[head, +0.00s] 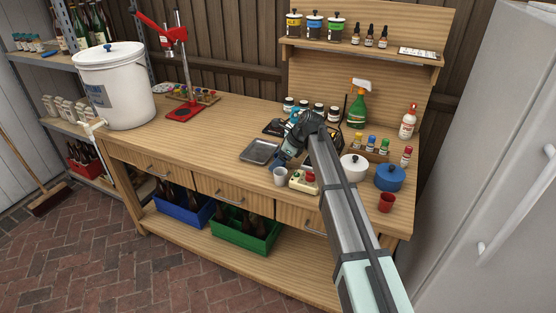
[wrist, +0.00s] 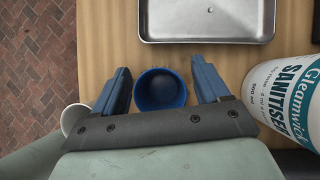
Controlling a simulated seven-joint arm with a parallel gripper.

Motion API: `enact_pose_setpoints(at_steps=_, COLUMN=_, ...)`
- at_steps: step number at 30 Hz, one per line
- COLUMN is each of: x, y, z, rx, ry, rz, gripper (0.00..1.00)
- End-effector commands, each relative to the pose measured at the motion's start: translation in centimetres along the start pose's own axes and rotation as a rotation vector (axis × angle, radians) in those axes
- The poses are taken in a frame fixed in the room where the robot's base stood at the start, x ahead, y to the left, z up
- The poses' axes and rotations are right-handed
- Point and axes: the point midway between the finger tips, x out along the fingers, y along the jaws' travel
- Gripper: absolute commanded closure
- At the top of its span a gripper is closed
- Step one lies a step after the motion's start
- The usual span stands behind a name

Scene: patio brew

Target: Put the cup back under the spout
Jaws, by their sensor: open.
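In the wrist view a blue cup (wrist: 160,91) stands between the two fingers of my gripper (wrist: 160,68), its open mouth toward the camera. The fingers are open, with a small gap on each side of the cup. In the head view my gripper (head: 284,157) is low over the bench, beside a metal tray, and it mostly hides the blue cup. The spout (head: 93,127) sticks out from the lower front of the white lidded bucket (head: 115,90) at the bench's left end.
A white cup (head: 280,176) stands near the front edge, close to my gripper. The metal tray (head: 260,152) lies left of it. A sanitiser bottle (wrist: 292,95) stands right of the fingers in the wrist view.

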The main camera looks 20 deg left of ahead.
Motion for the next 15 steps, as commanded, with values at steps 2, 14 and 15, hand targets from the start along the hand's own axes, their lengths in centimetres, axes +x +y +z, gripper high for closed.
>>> enact_pose_setpoints(at_steps=2, x=-0.3, y=0.0, z=0.2, rx=0.0, ry=0.0, rz=0.0, gripper=0.25)
enact_pose_setpoints(at_steps=14, x=-6.5, y=0.0, z=0.1, rx=0.0, ry=-0.001, rz=-0.002, gripper=0.25)
enact_pose_setpoints(at_steps=15, x=-7.3, y=0.0, z=0.1, rx=0.0, ry=-0.001, rz=-0.002, gripper=0.25)
